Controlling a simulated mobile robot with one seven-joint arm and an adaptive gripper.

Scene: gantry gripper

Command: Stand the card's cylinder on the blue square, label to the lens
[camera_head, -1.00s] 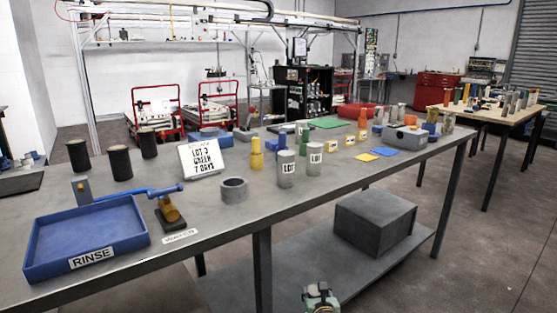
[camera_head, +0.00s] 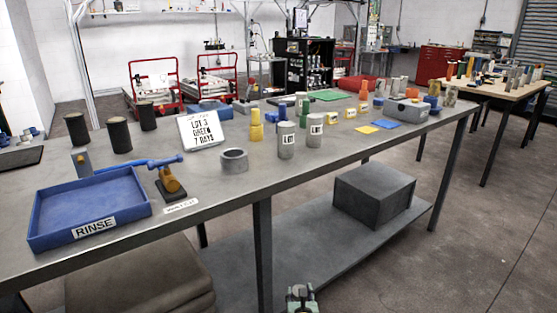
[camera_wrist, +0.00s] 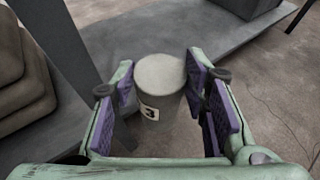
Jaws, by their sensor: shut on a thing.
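A pale grey cylinder (camera_wrist: 159,75) with a white label reading "3" is between the purple-padded fingers of my gripper (camera_wrist: 166,100) in the wrist view. My gripper is shut on it, below the bench top level in front of the bench. In the head view only the top of my gripper (camera_head: 300,297) shows at the bottom edge, and the cylinder cannot be made out there. The card (camera_head: 199,131) reads "LOT 3 GREEN 7 DAYS" and stands on the bench. The blue square (camera_head: 387,124) lies flat and bare before a grey box (camera_head: 405,108), possibly holding the lens.
Two grey cylinders labelled "LOT" (camera_head: 287,140) (camera_head: 315,130) stand mid-bench. A yellow square (camera_head: 367,129) lies left of the blue one. A grey ring (camera_head: 234,160), a blue RINSE tray (camera_head: 90,205) and a bench leg (camera_head: 263,250) are nearby.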

